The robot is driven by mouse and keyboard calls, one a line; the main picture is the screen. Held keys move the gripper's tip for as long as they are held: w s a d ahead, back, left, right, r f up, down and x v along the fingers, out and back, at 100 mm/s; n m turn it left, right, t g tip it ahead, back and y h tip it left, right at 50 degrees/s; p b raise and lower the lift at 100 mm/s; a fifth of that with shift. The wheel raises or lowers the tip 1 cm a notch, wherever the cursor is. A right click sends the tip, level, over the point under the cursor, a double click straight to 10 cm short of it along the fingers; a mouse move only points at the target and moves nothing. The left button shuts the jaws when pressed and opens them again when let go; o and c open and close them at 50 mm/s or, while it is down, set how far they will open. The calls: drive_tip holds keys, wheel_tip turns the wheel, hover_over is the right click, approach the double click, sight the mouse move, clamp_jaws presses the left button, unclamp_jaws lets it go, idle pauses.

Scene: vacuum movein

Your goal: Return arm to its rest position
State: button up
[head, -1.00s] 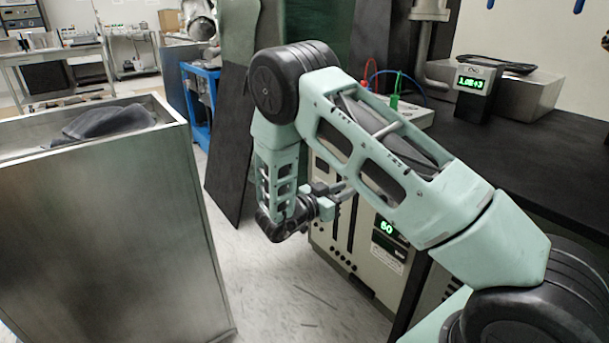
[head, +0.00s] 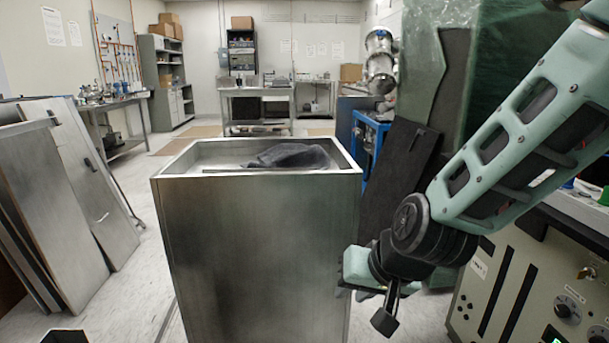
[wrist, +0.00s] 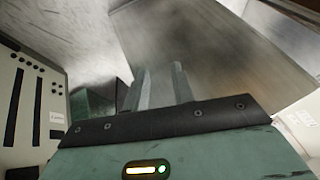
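My arm comes in from the right of the head view, bent at a dark round joint, with its lower end hanging just right of the steel bin. My gripper (wrist: 162,78) shows in the wrist view as two grey fingers standing apart with a gap between them. Nothing shows held in it. In the head view the fingertips cannot be made out clearly. The steel bin (head: 255,250) stands upright and open-topped in the middle of the head view, and a dark crumpled cloth or bag (head: 290,156) lies in its top.
A cream instrument cabinet (head: 540,285) stands close at the lower right, near the arm. Metal panels (head: 85,190) lean at the left. A blue cart (head: 368,135) and a dark leaning board (head: 392,180) are behind the arm. Floor shows between panels and bin.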

drive_tip(key=s+d+r+n+g+h, duration=0.1)
drive_tip(key=s+d+n+g, duration=0.2)
drive_tip(key=s, duration=0.7)
drive_tip(key=s+d+r+n+g+h, duration=0.15)
drive_tip(key=s+n, duration=0.35)
drive_tip(key=s, duration=0.5)
wheel_tip(320, 180, up, 21)
drive_tip(key=d+p, duration=0.1)
drive_tip(key=p, duration=2)
drive_tip(key=shift+s+g+h, duration=0.35)
drive_tip(key=shift+g, duration=0.1)
